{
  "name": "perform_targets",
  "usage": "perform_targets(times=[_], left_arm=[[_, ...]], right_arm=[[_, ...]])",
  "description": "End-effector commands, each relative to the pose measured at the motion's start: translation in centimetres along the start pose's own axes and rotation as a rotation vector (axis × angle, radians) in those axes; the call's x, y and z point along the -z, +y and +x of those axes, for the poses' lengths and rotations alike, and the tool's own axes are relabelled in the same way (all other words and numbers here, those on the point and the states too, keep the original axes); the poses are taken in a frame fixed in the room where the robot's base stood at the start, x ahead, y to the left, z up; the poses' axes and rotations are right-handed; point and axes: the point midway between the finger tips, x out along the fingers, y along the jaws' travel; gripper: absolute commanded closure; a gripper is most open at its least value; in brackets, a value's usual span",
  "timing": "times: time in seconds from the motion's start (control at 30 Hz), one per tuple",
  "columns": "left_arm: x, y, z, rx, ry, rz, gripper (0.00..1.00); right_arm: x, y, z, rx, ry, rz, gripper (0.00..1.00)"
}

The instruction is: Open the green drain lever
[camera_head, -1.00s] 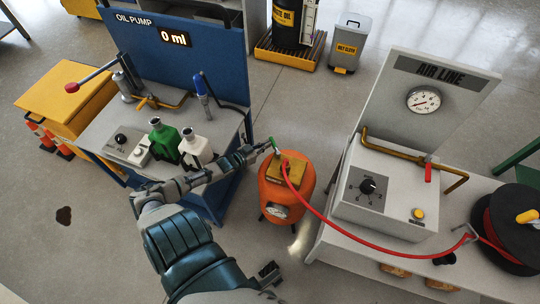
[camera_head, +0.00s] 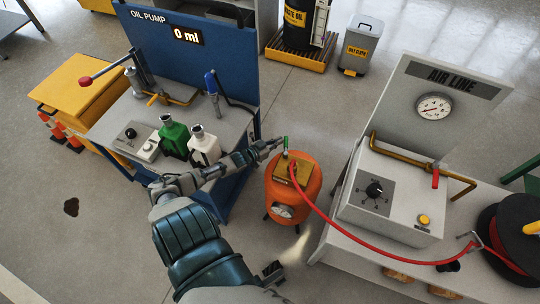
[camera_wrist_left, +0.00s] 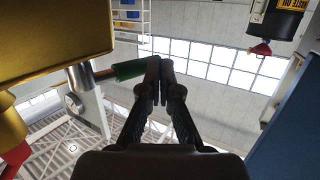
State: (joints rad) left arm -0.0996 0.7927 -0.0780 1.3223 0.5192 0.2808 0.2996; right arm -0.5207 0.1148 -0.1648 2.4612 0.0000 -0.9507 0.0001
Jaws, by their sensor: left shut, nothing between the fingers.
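In the left wrist view the green handle (camera_wrist_left: 131,69) extends from a metal stem toward my fingertips (camera_wrist_left: 158,68). The fingers are shut with nothing between them. The handle's end is next to or touching the left finger; I cannot tell which.
A red hose (camera_head: 355,240) runs from the tank to the air line bench (camera_head: 395,197) at right. The oil pump bench (camera_head: 215,125) with a green bottle (camera_head: 174,138) and a white bottle (camera_head: 204,146) stands at left, close to my left arm. Floor is open behind the tank.

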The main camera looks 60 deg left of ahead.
Motion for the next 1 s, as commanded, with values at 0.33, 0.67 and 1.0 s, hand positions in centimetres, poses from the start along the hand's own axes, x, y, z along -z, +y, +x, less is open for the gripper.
perform_targets(times=[0.33,0.67,1.0], left_arm=[[0.0,0.1,-0.1,0.0,0.0,0.0,1.0],[-0.3,0.1,-4.5,-0.001,-0.005,-0.001,1.0],[-0.2,0.0,-10.7,0.0,-0.004,-0.001,1.0]], right_arm=[[0.0,-0.1,0.0,0.005,0.003,-0.002,0.6],[0.0,0.0,-0.1,0.003,0.004,0.0,0.6],[0.0,0.0,0.0,0.002,0.003,0.001,0.6]])
